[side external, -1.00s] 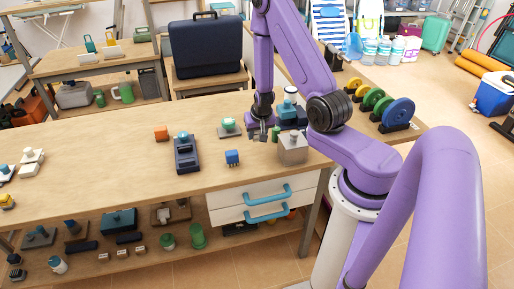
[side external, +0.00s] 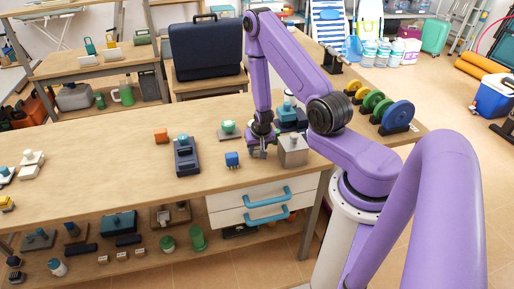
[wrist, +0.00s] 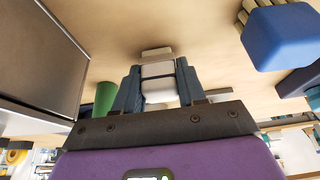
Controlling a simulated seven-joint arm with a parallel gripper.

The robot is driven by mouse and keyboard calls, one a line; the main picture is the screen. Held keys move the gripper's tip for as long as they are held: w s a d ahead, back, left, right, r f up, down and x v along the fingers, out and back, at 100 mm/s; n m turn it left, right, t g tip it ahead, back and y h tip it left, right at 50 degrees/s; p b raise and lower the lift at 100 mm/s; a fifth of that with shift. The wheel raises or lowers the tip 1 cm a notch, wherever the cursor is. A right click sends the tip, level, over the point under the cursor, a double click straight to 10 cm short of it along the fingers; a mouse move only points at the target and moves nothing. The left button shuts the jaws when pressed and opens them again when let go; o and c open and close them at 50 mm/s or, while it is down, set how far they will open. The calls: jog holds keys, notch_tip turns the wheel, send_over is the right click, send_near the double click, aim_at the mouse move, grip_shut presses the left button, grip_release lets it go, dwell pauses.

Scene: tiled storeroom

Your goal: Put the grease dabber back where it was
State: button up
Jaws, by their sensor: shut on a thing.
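My gripper (wrist: 160,82) is shut on a pale, blocky piece with a dark band (wrist: 158,70), which I take to be the grease dabber. Its far end reaches past the fingertips, and I cannot tell whether it touches the table. In the side external view my gripper (side external: 261,152) is low over the table, between the blue block (side external: 232,159) and the grey metal box (side external: 293,152). The held piece is too small to make out there. No marked spot for the dabber is evident.
In the wrist view, the metal box (wrist: 45,50) is close on the left, a green cylinder (wrist: 105,98) is beside the left finger, and the blue block (wrist: 283,36) is on the right.

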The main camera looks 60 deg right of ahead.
jog(key=shift+f, duration=0.15)
jog(key=o, duration=1)
jog(key=shift+v, duration=6.1)
